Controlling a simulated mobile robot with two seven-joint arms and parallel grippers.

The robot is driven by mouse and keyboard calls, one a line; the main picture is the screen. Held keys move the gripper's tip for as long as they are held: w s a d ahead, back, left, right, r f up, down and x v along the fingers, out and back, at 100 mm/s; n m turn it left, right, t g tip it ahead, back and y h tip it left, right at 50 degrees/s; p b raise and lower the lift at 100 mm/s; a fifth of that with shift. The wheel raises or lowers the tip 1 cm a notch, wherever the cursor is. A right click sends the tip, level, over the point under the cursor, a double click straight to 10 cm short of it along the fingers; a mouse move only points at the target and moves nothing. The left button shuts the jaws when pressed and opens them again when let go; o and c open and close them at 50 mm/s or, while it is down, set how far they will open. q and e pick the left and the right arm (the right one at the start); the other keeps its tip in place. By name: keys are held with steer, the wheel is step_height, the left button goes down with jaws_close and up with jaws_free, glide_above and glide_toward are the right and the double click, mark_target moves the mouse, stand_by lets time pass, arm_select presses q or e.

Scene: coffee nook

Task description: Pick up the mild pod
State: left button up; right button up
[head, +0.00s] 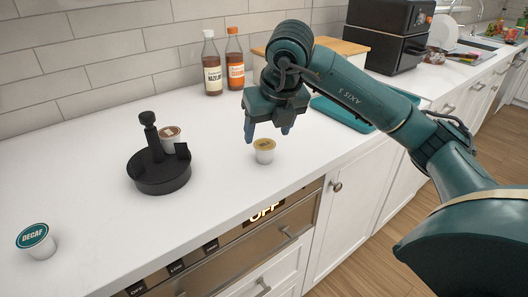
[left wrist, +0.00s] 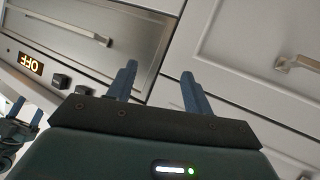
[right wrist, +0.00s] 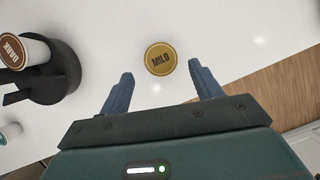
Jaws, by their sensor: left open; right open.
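The mild pod (head: 265,151) is a small white cup with a gold lid, standing upright on the white counter. In the right wrist view its gold lid (right wrist: 160,59) reads MILD and lies beyond the fingertips, between their lines. My right gripper (head: 267,138) is open and empty, above and just behind the pod in the head view, apart from it. It also shows in the right wrist view (right wrist: 160,78). My left gripper (left wrist: 158,75) is open and empty in front of the cabinet drawers and is not in the head view.
A black round holder (head: 160,182) with the dark pod (head: 170,138) stands left of the mild pod. The decaf pod (head: 37,241) is at the far left. Two syrup bottles (head: 212,70) and a teal tray (head: 345,112) are behind. The counter around the mild pod is clear.

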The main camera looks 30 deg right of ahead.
mark_target(264, 144)
steer(key=shift+x, duration=3.1)
steer(key=shift+w+d+r, duration=0.1)
steer(key=shift+c, duration=0.3)
steer(key=c, duration=0.8)
steer(key=shift+c, duration=0.2)
